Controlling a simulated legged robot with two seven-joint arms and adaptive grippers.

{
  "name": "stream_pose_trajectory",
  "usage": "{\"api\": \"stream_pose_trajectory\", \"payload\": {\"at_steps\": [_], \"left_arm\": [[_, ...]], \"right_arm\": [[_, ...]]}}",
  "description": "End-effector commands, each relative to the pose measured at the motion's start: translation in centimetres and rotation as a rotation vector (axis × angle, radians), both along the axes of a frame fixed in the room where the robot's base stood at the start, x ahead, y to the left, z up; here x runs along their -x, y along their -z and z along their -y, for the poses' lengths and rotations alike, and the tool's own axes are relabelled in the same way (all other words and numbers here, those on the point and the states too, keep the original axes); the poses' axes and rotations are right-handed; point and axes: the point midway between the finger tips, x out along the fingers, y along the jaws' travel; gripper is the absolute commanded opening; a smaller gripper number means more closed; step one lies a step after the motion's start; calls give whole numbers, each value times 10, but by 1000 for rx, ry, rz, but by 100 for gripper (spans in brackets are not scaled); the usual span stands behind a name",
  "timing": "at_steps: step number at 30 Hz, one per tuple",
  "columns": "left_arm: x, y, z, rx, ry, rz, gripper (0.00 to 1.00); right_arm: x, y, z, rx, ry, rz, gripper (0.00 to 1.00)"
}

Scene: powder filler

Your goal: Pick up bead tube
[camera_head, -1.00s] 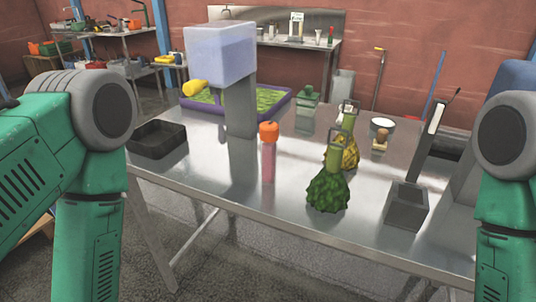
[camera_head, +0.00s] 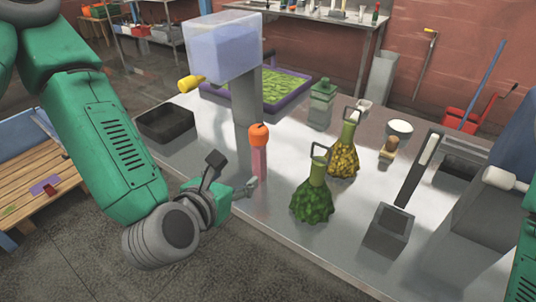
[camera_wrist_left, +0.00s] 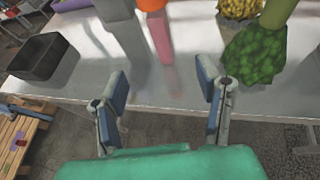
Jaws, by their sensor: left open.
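The bead tube (camera_head: 260,165) looks like an upright pink tube with an orange cap, standing on the metal table (camera_head: 200,150) near its front edge. It also shows at the top centre of the left wrist view (camera_wrist_left: 161,38). My left gripper (camera_head: 233,174) is open and empty, just left of the tube and in front of the table edge in the head view. In the left wrist view its two fingers (camera_wrist_left: 162,92) are spread wide, with the tube beyond them and between their lines. My right gripper is not in view.
A green bead-like flask (camera_head: 313,200) and a yellow one (camera_head: 343,158) stand right of the tube. A filler with a translucent hopper (camera_head: 222,50) stands behind it. A black tray (camera_head: 165,124) is left; a grey box (camera_head: 389,228) is right.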

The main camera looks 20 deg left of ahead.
Motion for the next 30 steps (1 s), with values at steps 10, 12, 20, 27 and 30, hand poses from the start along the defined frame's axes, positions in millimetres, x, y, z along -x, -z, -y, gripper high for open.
{"api": "stream_pose_trajectory", "payload": {"at_steps": [10,12,20,27,30], "left_arm": [[-55,18,7,18,-13,5,59],[-65,23,8,17,-12,6,59],[-84,29,10,17,-11,6,59],[-118,37,13,15,-10,6,59],[-127,42,13,15,-11,4,59]], "right_arm": [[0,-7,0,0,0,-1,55],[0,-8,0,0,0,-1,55],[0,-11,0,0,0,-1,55],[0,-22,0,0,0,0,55],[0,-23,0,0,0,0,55]]}}
